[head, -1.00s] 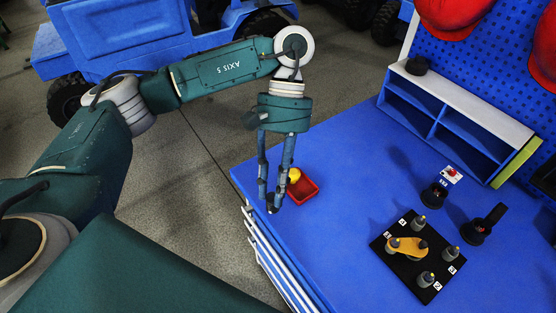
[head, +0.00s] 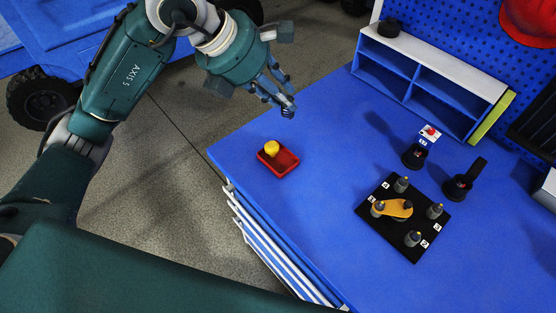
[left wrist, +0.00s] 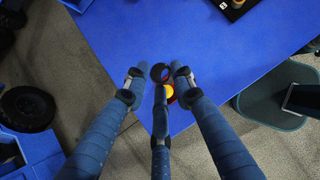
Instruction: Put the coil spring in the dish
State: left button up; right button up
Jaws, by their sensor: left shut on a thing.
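My left gripper (head: 284,100) is raised above the blue bench, behind the dish, with its fingers pointing down to the right. It is shut on a small dark ring-shaped thing, seen end-on between the fingertips in the left wrist view (left wrist: 153,72); I take it for the coil spring. In the head view the fingertips mostly hide it. The red dish (head: 287,164) is a small rectangular tray near the bench's left corner. A yellow rounded piece (head: 271,148) sits in its left part; it also shows in the left wrist view (left wrist: 167,91). My right gripper is not in view.
A black plate (head: 417,252) with several grey posts and an orange link (head: 397,209) lies to the right. Two black fixtures (head: 414,156) (head: 459,187) stand behind it. A blue shelf (head: 421,76) lines the back. The bench around the dish is clear.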

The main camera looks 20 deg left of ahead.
pick_arm(q)
jog(key=shift+w+n, duration=0.1)
jog(key=shift+n, duration=0.2)
notch_tip(320, 180, down, 20)
jog(key=shift+a+r+p, duration=0.1)
jog(key=shift+r+p, duration=0.05)
jog(key=shift+p, duration=0.7)
jog(key=o, duration=1)
jog(key=b+v, duration=0.1)
jog(key=v, duration=1.1)
